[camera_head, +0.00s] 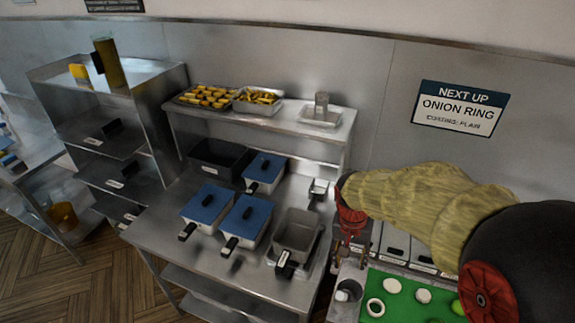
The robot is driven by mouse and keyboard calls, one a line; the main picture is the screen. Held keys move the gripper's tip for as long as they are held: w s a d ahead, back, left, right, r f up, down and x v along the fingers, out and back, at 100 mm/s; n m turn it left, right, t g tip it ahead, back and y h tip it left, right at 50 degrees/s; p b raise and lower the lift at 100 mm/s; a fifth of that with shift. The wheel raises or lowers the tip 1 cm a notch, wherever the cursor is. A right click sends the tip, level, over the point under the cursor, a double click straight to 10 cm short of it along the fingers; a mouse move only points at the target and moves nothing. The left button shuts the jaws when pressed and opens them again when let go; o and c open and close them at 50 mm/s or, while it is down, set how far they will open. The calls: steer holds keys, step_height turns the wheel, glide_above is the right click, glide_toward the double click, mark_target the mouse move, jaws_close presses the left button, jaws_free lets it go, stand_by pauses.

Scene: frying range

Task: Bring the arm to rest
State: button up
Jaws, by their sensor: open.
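My arm comes in from the right in a wrinkled yellow-green sleeve with red and black joints. My gripper (348,244) is at the arm's end, right of the steel fryer station. It points down and is open, with nothing seen between its fingers. It hangs above or just behind the near right counter; its exact height I cannot tell. Just below it is a round metal holder (349,291). A green board (395,306) with pale rings and discs lies to its lower right, partly hidden by the arm.
The steel counter (160,239) holds blue-lidded pans (207,205) and an open grey pan (297,233). Trays of yellow food (207,96) sit on the shelf above. Steel shelving (110,160) stands left. A wall sign (460,107) reads "NEXT UP ONION RING". Wooden floor shows lower left.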

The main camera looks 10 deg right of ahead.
steer(key=s+a+n+b, duration=0.1)
steer(key=s, duration=0.1)
steer(key=s+a+n+b, duration=0.1)
steer(key=s+n, duration=0.1)
steer(key=s+a+r+n+t+b, duration=0.1)
steer(key=s, duration=0.1)
steer(key=shift+s+a+r+y+b, duration=0.1)
steer(key=shift+s+a+y+b, duration=0.2)
steer(key=shift+a+b, duration=0.1)
steer(key=s+a+n+t+b, duration=0.2)
steer(key=s+a+t+b, duration=0.2)
steer(key=b, duration=0.7)
steer(key=shift+s+a+r+n+t+y, duration=0.3)
steer(key=shift+s+a+n+y, duration=0.15)
steer(key=shift+s, duration=0.5)
